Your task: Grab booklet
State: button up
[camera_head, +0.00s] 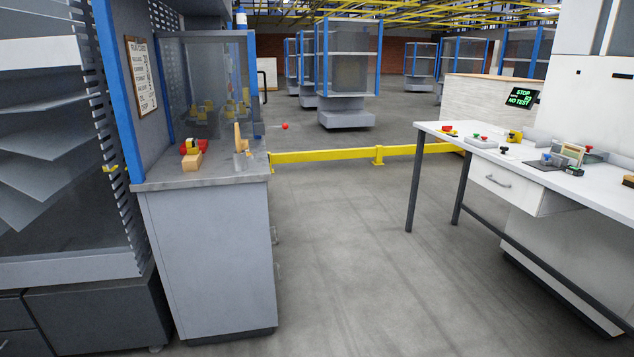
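A framed sheet with printed lines (141,76) is fixed to the panel above the grey cabinet at the left. No other thing that looks like a booklet can be made out. My gripper is not in view.
The white table (468,158) has dark legs and a drawer. The grey cabinet (208,255) bears red and yellow-orange items. Grey sloping shelves (45,130) stand at far left. A low yellow rail (325,155) crosses behind. The floor (345,250) between is clear.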

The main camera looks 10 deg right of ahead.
aim_at(576, 152)
jog(key=i+z, duration=0.15)
jog(key=i, duration=0.65)
jog(key=i+j+z, duration=0.1)
jog(key=i, duration=0.7)
jog(key=j, duration=0.1)
